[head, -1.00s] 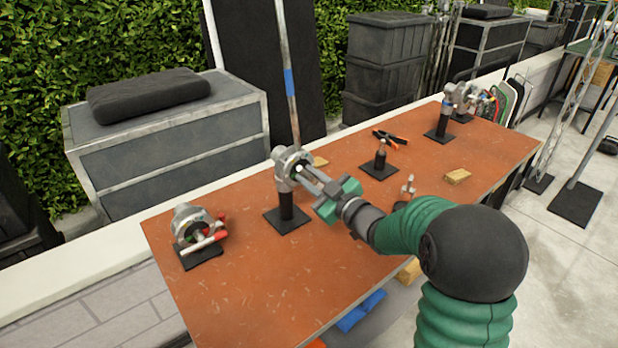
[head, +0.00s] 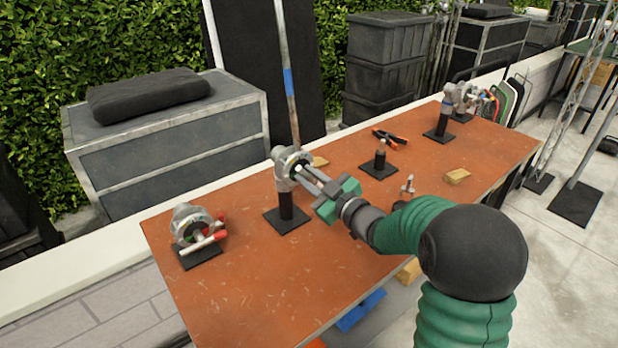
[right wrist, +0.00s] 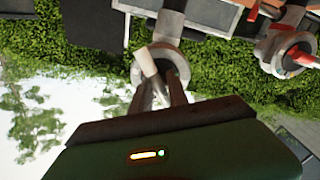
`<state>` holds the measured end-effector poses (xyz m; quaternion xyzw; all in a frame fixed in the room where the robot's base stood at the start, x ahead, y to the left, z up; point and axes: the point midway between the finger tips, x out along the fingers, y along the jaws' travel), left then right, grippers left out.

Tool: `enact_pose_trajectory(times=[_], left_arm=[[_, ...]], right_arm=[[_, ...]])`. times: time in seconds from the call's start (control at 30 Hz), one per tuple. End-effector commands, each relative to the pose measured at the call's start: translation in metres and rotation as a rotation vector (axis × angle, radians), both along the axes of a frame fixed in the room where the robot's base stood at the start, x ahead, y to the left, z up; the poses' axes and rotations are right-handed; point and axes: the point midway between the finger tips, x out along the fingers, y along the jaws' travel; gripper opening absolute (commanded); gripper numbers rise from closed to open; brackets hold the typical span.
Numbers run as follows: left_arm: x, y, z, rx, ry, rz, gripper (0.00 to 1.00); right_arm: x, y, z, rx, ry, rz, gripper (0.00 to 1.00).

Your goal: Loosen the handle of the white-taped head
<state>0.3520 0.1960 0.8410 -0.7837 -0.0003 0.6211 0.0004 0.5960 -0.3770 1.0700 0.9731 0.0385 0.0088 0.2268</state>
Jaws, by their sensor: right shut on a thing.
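The head with the white handle (head: 283,164) is a grey metal grip head on a black post at the middle of the left half of the table. It also shows in the right wrist view (right wrist: 172,52). Its white handle (right wrist: 148,62) meets my fingertips there. My right gripper (head: 307,174) reaches the head from the right and is shut on the handle; its fingers partly hide the handle in the head view. A second head (head: 190,222), with a red handle (head: 218,237), stands at the table's left end. My left gripper is not in view.
A large grey case (head: 170,150) stands behind. The front left tabletop is clear.

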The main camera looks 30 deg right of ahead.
Motion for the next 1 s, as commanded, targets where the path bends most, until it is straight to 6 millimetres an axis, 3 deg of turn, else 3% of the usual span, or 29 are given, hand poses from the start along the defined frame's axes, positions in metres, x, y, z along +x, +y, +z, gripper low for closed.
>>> enact_pose_trajectory(times=[0.37, 0.4, 0.57, 0.87, 1.0], left_arm=[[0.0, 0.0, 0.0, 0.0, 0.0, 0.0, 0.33], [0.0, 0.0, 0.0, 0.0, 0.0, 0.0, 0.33], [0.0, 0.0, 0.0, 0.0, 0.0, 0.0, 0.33], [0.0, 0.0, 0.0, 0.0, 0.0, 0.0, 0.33], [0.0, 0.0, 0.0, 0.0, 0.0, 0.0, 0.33]], right_arm=[[0.0, 0.0, 0.0, 0.0, 0.0, -0.001, 0.0], [0.0, 0.0, 0.0, 0.0, 0.0, -0.001, 0.23], [0.0, 0.0, 0.0, 0.0, 0.0, -0.001, 0.42], [-0.002, -0.001, 0.0, 0.0, 0.0, -0.001, 0.42], [-0.018, -0.002, 0.0, -0.001, 0.0, -0.001, 0.42]])
